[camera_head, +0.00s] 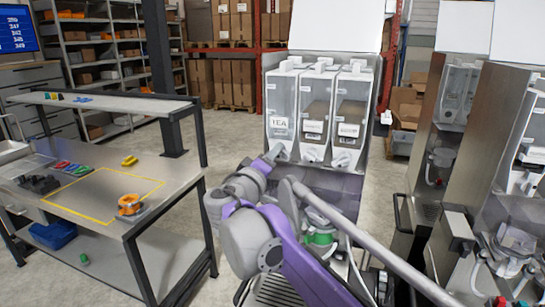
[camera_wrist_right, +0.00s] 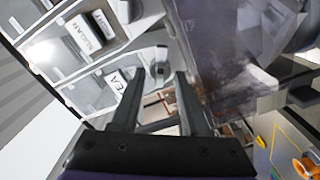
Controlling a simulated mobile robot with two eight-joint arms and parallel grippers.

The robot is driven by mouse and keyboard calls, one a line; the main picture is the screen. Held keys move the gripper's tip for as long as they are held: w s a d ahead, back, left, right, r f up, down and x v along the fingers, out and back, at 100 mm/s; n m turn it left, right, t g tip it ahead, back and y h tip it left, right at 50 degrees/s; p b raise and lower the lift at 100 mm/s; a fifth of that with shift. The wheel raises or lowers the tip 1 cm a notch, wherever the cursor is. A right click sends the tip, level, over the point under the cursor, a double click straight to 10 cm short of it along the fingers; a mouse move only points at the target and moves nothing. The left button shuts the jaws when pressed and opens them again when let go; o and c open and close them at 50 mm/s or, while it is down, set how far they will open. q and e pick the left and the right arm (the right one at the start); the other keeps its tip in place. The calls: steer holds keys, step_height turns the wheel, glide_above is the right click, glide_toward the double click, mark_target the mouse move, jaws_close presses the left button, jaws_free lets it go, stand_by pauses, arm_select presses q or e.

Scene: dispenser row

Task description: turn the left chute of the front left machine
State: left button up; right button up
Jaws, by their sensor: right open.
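The front left machine (camera_head: 318,72) holds three clear canisters side by side, each with a chute at its bottom front. The left canister (camera_head: 281,100) is labelled TEA. Its left chute (camera_wrist_right: 161,68) shows pale grey between and just beyond my fingertips in the right wrist view; in the head view my gripper partly hides it. My right gripper (camera_wrist_right: 158,82) is open with its two dark fingers on either side of the chute's line; contact cannot be told. In the head view the right gripper (camera_head: 272,154) is at the left canister's base. My left gripper is not in view.
A steel workbench (camera_head: 150,205) with a yellow outlined area and an orange item (camera_head: 130,205) stands at the left. More machines (camera_head: 465,150) stand close at the right. The middle chute (camera_head: 313,153) is right beside the left one. Open floor lies between bench and machine.

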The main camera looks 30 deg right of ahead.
jaws_close()
